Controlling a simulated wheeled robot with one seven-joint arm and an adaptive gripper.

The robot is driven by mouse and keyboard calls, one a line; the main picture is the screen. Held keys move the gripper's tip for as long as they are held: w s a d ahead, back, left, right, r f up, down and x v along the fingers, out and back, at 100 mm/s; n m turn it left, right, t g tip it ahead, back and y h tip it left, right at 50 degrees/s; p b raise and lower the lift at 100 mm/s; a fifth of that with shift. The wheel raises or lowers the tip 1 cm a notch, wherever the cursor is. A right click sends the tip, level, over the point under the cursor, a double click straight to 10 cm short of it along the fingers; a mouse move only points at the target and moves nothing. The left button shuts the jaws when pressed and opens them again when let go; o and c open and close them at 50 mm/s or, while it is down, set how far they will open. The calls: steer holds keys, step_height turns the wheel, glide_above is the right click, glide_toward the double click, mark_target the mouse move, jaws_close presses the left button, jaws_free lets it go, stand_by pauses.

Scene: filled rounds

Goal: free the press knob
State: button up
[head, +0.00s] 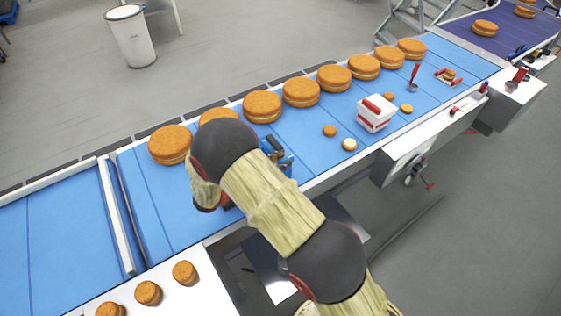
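My arm reaches over the blue conveyor from the lower right, and its wrist bends down at the left. A small blue and dark device (282,160) with a brownish top stands by the belt's near edge, partly behind my arm. I cannot tell whether it carries the press knob or which dark parts belong to my gripper. My fingertips cannot be made out, and any hold on the knob is hidden.
Several large filled rounds (301,92) line the belt's far side. A white box with red parts (375,113), small rounds (349,144) and a red-handled tool (413,78) are to the right. Small rounds (148,293) sit on a white surface at lower left. A bin (131,38) stands behind.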

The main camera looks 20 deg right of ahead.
steer(key=shift+c, duration=0.4)
jaws_close()
steer(key=shift+s+t, duration=0.1)
steer(key=shift+t, duration=0.2)
steer(key=n+t+y+p, duration=0.1)
steer(key=n+t, duration=0.1)
steer(key=n+t+y+p, duration=0.1)
steer(key=t, duration=0.1)
steer(key=shift+s+d+r+n+y, duration=0.1)
steer(key=shift+s+d+n+y, duration=0.1)
steer(key=shift+s+n+y, duration=0.15)
steer(key=d+n+t+y+b, duration=0.1)
steer(key=n+t+y+b, duration=0.1)
steer(key=n+y, duration=0.2)
steer(key=d+n+t+y+b, duration=0.1)
steer(key=n+t+y+b, duration=0.1)
steer(key=n+y, duration=0.3)
steer(key=n+t+y+b, duration=0.2)
steer(key=n+y, duration=0.3)
steer(key=y, duration=0.5)
steer(key=shift+s+d+t+y, duration=0.35)
steer(key=shift+d+t, duration=0.05)
steer(key=shift+t, duration=0.1)
steer(key=shift+n+y, duration=0.25)
steer(key=shift+y, duration=0.05)
steer(key=shift+o, duration=0.4)
jaws_free()
